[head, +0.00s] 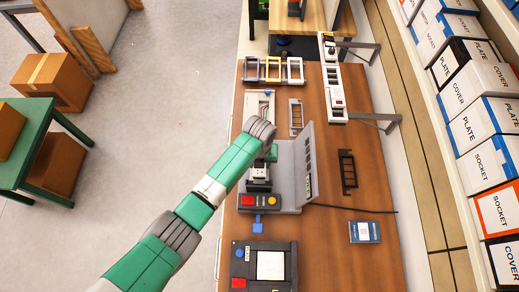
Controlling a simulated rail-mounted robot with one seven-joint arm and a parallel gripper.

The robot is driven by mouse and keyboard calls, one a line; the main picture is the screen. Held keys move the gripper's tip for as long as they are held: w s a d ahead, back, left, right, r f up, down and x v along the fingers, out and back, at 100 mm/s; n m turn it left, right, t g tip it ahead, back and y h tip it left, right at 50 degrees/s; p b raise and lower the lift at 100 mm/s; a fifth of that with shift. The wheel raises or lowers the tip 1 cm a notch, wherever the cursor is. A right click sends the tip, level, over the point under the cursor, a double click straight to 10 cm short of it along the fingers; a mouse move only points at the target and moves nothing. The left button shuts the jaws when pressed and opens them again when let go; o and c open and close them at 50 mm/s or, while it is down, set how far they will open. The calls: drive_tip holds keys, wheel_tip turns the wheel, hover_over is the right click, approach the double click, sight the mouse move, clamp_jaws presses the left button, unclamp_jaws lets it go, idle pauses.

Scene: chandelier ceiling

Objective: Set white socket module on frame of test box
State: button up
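The grey test box (288,200) stands on the wooden table with its slotted panel upright on the right. A red button, a yellow button and a blue piece are at its front. My gripper (259,178) is over the box's left part, below the end of my green and white arm. Its fingers are small and partly hidden by the arm, so I cannot tell whether they hold anything. A pale piece shows close to it, too small to identify. White modules (336,98) sit in a narrow rack at the back right; I cannot tell which is a socket module.
A black device (264,265) is at the front, a black frame (347,171) and a blue packet (364,231) at right. Labelled boxes (480,130) line the right shelf.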

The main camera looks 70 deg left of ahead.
drive_tip(key=shift+f, duration=0.1)
idle(0.3)
drive_tip(key=o, duration=1.1)
wheel_tip(320, 180, up, 6)
drive_tip(key=p, duration=0.6)
